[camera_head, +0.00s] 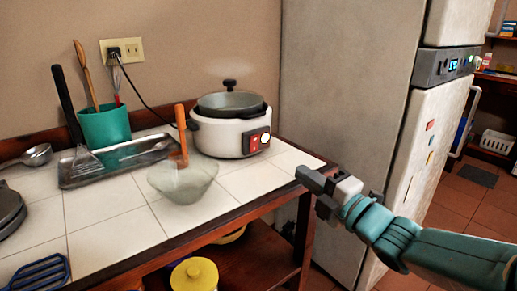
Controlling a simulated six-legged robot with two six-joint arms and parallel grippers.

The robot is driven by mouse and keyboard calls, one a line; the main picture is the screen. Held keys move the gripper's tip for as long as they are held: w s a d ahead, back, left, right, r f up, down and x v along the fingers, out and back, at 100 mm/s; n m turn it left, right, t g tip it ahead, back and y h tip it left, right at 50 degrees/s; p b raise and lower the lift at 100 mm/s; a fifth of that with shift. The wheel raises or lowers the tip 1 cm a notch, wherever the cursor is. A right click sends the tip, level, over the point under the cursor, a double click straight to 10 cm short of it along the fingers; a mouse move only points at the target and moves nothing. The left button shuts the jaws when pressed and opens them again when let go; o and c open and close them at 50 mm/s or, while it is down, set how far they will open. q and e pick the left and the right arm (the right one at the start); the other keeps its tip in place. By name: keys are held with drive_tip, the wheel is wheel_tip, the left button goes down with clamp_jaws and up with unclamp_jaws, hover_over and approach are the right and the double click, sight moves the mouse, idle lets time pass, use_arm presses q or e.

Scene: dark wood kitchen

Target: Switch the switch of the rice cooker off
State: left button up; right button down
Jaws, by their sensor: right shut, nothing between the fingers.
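The rice cooker (217,136) is white with a dark rim and a glass lid with a black knob. It stands at the back right of the tiled counter, against the wall. My right gripper (306,176) is shut and empty, just off the counter's right front corner. It is apart from the cooker, to the right of and lower than the switch in the picture. Which way the switch is tipped is too small to tell. My left gripper is not in view.
A metal tray (80,172) and a green utensil holder (104,125) are at left. A grey fridge side (340,110) bounds the right. The tiles right of the bowl are clear.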

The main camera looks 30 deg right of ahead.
approach(257, 138)
drive_tip(key=w, duration=0.6)
drive_tip(key=shift+w+a+r, duration=0.25)
drive_tip(key=shift+w+r, duration=0.05)
drive_tip(key=shift+w, duration=0.1)
idle(0.4)
drive_tip(key=r+p, duration=0.1)
drive_tip(key=p, duration=0.1)
drive_tip(key=shift+w+a+r+g+p, duration=0.1)
drive_tip(key=shift+w+r+g+p, duration=0.1)
drive_tip(key=shift+g+p, duration=0.15)
drive_tip(key=shift+f+b, duration=0.35)
drive_tip(key=shift+b, duration=0.05)
